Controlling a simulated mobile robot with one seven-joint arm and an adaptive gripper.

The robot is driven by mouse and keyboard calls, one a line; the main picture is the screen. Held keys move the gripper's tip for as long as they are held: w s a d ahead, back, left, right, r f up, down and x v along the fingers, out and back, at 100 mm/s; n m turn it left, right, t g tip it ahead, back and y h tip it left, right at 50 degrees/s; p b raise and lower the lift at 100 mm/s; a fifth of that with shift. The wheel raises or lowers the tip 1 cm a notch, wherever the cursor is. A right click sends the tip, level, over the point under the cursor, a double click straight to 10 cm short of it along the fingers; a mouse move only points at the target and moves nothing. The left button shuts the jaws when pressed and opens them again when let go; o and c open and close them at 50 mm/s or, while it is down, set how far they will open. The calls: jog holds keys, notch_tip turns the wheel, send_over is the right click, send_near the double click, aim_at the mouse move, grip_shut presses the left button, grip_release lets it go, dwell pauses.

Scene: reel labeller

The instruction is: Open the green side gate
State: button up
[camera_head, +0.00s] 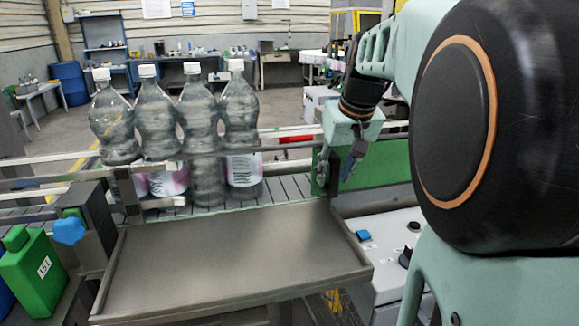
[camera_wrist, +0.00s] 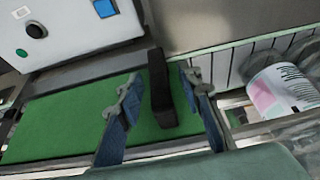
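The green side gate (camera_head: 388,168) is a flat green panel at the right end of the bottle conveyor, partly behind my arm in the head view. It fills the left middle of the wrist view (camera_wrist: 70,118), with a black upright handle (camera_wrist: 160,100) on it. My gripper (camera_head: 338,170) is at the gate's left part, pointing down. In the wrist view my gripper (camera_wrist: 160,82) is open, with one finger on each side of the handle.
Several clear bottles (camera_head: 198,125) stand on the conveyor left of my gripper; one label also shows in the wrist view (camera_wrist: 284,90). An empty metal tray (camera_head: 230,252) lies in front. A white control box (camera_head: 390,245) stands below the gate. A green container (camera_head: 35,272) is at far left.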

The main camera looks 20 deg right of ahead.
jog(key=v, duration=1.2)
